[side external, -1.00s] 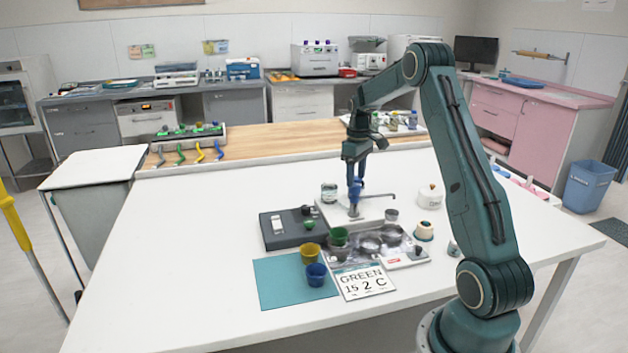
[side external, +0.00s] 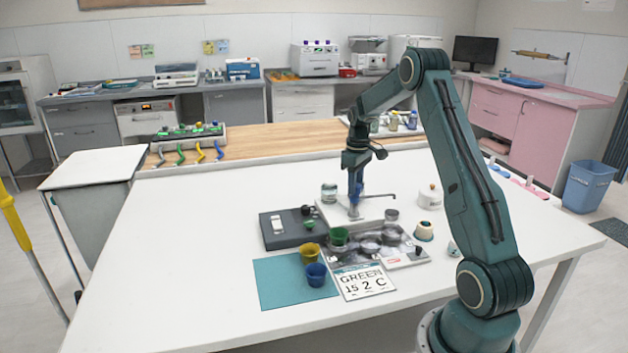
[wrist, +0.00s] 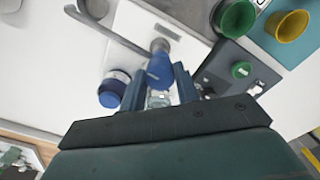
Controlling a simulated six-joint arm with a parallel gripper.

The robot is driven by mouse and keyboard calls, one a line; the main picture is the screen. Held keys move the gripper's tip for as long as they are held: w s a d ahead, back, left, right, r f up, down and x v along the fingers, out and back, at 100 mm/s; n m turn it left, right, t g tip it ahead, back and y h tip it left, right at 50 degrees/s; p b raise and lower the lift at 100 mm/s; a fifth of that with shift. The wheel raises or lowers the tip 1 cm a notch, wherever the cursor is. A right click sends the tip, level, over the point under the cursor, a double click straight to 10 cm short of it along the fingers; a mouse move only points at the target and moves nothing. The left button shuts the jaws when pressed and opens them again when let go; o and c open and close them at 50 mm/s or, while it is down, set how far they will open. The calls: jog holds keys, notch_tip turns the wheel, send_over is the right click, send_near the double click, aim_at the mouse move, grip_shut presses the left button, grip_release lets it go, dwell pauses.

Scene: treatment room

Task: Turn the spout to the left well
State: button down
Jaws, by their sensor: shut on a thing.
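The thin grey spout (side external: 382,195) reaches to the right from the top of its post on a white base plate (side external: 333,213). In the wrist view the spout (wrist: 112,34) runs to the upper left from a blue handle (wrist: 160,72). My gripper (side external: 355,192) is over the post, with its fingers on either side of the blue handle; it also shows in the wrist view (wrist: 159,82). The gripper is shut on the handle. The grey sink unit (side external: 405,257) in front holds round dark wells, with a green cup (side external: 339,236) at its left. The fingers partly hide the post.
A dark box (side external: 279,232) stands left of the post. Yellow (side external: 310,254) and blue (side external: 316,274) cups sit on a teal mat (side external: 270,285) in front. A jar (side external: 329,192) stands behind left, a white pot (side external: 430,197) right. The table's left side is clear.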

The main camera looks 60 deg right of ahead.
jog(key=shift+m, duration=0.4)
jog(key=m, duration=1)
jog(key=shift+m, duration=0.3)
jog(key=m, duration=0.3)
jog(key=shift+m, duration=0.3)
jog(key=m, duration=0.4)
jog(key=shift+m, duration=0.3)
jog(key=m, duration=0.5)
